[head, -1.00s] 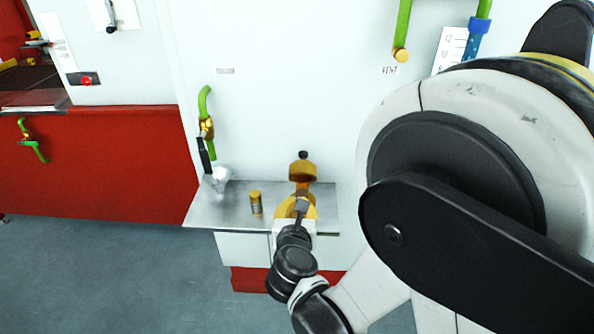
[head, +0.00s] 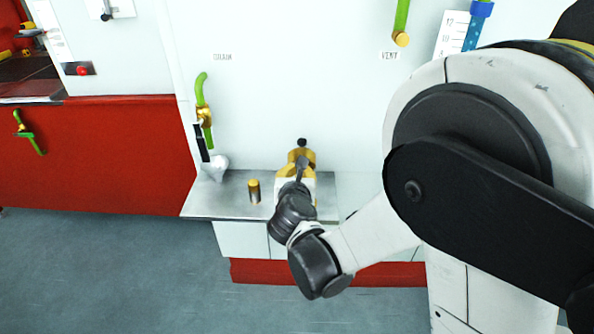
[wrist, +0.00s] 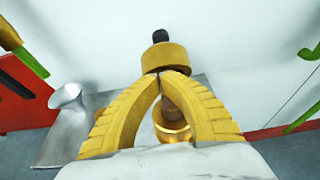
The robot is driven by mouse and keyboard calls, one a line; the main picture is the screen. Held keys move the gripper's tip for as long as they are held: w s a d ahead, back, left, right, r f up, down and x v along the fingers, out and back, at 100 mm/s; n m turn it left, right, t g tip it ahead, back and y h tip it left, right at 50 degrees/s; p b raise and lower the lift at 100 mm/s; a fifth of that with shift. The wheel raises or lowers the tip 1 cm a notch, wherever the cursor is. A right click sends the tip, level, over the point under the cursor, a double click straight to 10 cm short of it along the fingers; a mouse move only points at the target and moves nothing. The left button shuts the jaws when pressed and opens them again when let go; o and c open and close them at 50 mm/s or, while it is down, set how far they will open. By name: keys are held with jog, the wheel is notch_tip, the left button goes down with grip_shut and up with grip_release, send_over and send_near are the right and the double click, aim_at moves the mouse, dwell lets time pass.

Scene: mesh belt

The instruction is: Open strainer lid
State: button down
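The strainer stands at the back of the metal counter. Its gold lid (wrist: 163,57) with a black knob (wrist: 160,36) shows at the top centre of the wrist view. In the head view the black knob (head: 302,142) shows just above my gripper (head: 299,162), which hides most of the strainer. My gripper (wrist: 160,74) has its yellow fingertips together just below the lid in the wrist view. I see nothing clearly clamped between them, and cannot tell if they touch the lid. A brown stem and gold ring (wrist: 172,130) show through the gap between the fingers.
A small gold-topped cylinder (head: 254,191) stands on the counter (head: 222,204), left of my gripper. A pale flared cup (head: 216,165) stands farther left below a green pipe (head: 202,92) with a black-handled valve. A white wall (head: 285,85) rises close behind.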

jog(key=shift+w+r+g+p, duration=0.3)
jog(key=shift+g+p, duration=0.1)
jog(key=shift+p, duration=0.15)
